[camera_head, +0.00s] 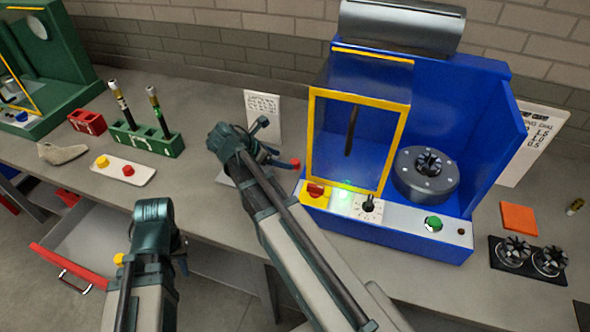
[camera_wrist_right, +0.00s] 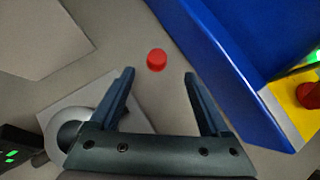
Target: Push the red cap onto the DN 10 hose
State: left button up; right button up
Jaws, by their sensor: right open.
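A small red cap (camera_head: 295,163) is on the bench left of the blue machine. In the right wrist view the red cap (camera_wrist_right: 156,60) is just beyond and between the open fingertips of my right gripper (camera_wrist_right: 160,74), not touching them. That gripper (camera_head: 278,143) partly shows in the head view. Two dark hoses (camera_head: 122,107) (camera_head: 156,110) stand upright in the green rack (camera_head: 172,148); I cannot tell which is DN 10. A white tray (camera_head: 110,173) holds a yellow cap (camera_head: 102,162) and another red cap (camera_head: 128,170). My left gripper's fingers are hidden behind its wrist (camera_head: 155,212).
The blue machine (camera_head: 420,242) with a yellow-framed guard is close right of my right gripper. A grey plate with a round fitting (camera_wrist_right: 72,128) lies beside it. A white card (camera_head: 263,105) stands behind. A red-fronted drawer (camera_head: 60,268) is open at lower left.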

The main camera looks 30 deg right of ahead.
aim_at(294, 162)
jog(key=shift+d+f, duration=0.35)
jog(key=shift+d, duration=0.05)
jog(key=b+x, duration=0.2)
jog(key=x, duration=0.1)
jog(key=b+x, duration=0.1)
jog(key=x, duration=0.1)
jog(key=shift+w+b, duration=0.35)
jog(key=shift+b, duration=0.05)
jog(key=shift+d+f, duration=0.1)
jog(key=shift+f, duration=0.05)
grip_shut()
